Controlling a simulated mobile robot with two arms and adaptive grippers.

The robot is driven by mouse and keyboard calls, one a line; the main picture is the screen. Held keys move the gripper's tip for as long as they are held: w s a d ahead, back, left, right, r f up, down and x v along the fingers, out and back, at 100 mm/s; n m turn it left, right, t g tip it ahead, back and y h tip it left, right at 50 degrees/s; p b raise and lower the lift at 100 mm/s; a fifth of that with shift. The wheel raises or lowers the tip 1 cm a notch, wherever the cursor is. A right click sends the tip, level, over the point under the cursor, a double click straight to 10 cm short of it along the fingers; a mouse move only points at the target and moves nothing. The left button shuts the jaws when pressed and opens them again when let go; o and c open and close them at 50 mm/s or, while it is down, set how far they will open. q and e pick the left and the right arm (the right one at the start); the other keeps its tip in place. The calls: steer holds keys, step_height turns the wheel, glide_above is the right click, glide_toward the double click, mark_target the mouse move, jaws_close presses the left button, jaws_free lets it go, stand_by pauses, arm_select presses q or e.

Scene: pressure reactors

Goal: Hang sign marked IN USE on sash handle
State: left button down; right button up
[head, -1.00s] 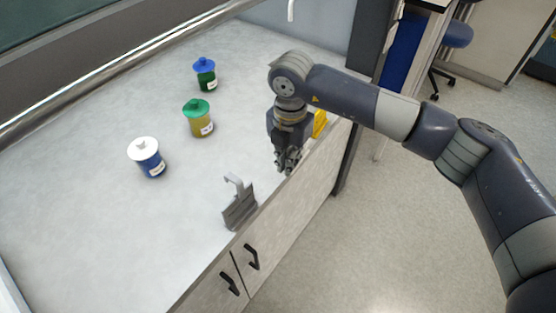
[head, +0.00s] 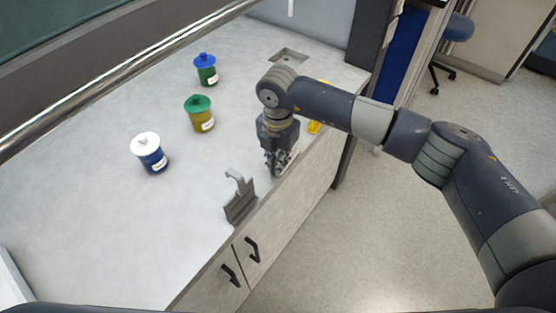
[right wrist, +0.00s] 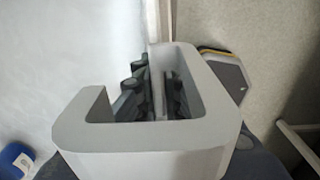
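A grey plate with a hook on top (head: 240,206), likely the sign, stands at the counter's front edge in the head view; no lettering is readable. The long silver bar (head: 120,82) along the sash's lower edge at upper left appears to be the sash handle. My right gripper (head: 277,170) points down near the counter edge, up and right of the hooked plate and apart from it. Its fingers (right wrist: 153,90) show a narrow gap in the right wrist view. A pale hook-shaped block (right wrist: 145,150) frames them there; I cannot tell what it belongs to. My left gripper is out of view.
Three lidded jars stand on the counter: white-lidded (head: 149,155), green-lidded (head: 200,115) and blue-lidded (head: 206,71). A yellow object (head: 314,128) sits partly hidden behind my right arm. Cabinet doors with black handles (head: 252,250) are below the counter edge.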

steer(key=o, duration=0.3)
steer(key=shift+d, duration=0.1)
